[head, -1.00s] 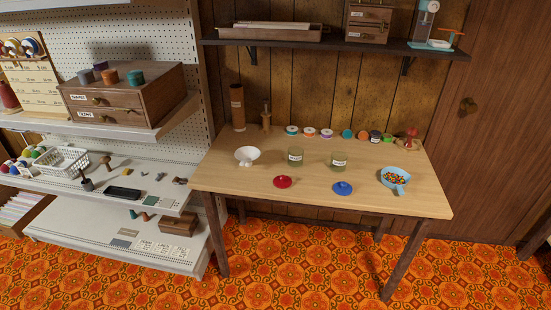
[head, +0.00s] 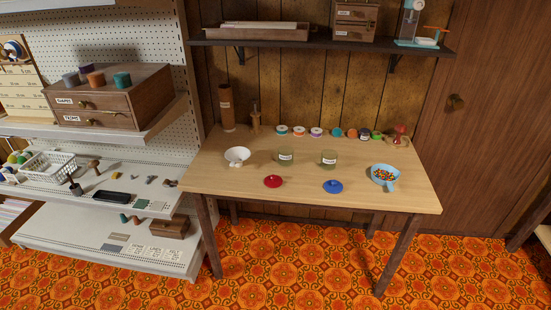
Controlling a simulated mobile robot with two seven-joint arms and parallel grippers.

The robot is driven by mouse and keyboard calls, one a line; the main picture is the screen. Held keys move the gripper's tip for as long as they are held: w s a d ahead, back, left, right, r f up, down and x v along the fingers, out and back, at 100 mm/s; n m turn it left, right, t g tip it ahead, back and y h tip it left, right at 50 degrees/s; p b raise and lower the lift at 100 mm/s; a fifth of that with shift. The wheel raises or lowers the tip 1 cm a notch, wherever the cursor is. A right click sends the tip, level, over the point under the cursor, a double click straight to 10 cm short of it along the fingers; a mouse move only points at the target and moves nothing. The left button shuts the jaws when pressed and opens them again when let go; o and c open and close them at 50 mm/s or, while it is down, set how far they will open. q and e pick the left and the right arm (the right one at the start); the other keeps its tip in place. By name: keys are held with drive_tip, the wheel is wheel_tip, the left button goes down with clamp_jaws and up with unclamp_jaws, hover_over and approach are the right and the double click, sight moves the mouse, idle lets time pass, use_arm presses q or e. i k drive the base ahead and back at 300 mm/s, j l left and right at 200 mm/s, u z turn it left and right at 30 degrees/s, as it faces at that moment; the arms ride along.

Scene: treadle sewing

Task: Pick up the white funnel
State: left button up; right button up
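The white funnel (head: 237,156) sits on the left part of the wooden table (head: 310,193), its wide mouth up and tilted a little. Nothing touches it. To its right stand two labelled greenish jars, a left one (head: 286,157) and a right one (head: 328,158). In front of them lie a red lid (head: 273,181) and a blue lid (head: 333,186). A blue scoop-like bowl (head: 384,175) of coloured beads is at the right. Neither of my grippers is in view.
Spools (head: 316,132) line the table's back edge near a brown cylinder (head: 226,107). A dark wall shelf (head: 330,44) hangs above. White shelving (head: 160,252) stands close to the table's left. Patterned floor (head: 310,275) is free in front.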

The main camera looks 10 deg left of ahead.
sight(236, 155)
drive_tip(key=i+j+z, duration=0.25)
drive_tip(key=i, duration=0.25)
drive_tip(key=i+j+z, duration=0.2)
drive_tip(key=i+j, duration=0.2)
drive_tip(key=i, duration=0.1)
